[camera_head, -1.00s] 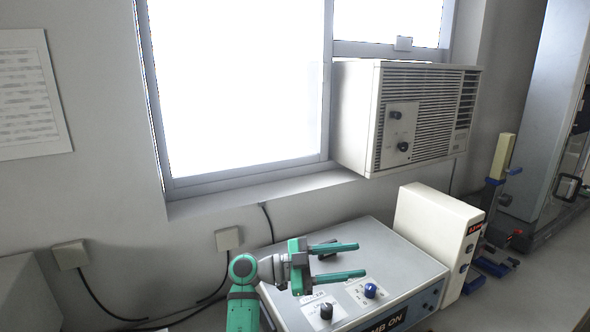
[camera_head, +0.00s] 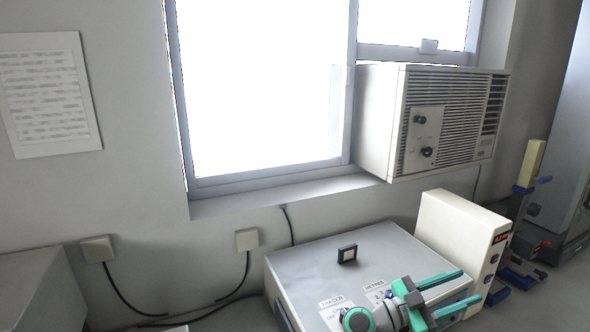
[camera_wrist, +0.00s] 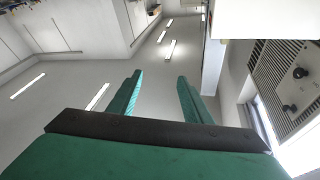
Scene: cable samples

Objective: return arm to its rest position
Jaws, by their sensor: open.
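My gripper (camera_head: 447,293) is at the lower right of the head view, in front of the grey control box. Its two green fingers point right and stand apart with nothing between them. In the wrist view my gripper (camera_wrist: 156,98) is also open and empty, its fingers spread toward a far grey floor or ceiling area with bright light strips. My arm covers part of the box's front and its knobs.
The grey control box (camera_head: 320,268) has a small dark square part (camera_head: 347,254) on top. A white box (camera_head: 462,235) stands to its right. An air conditioner (camera_head: 435,125) juts from the window (camera_head: 262,90). Cables hang from wall outlets at the left.

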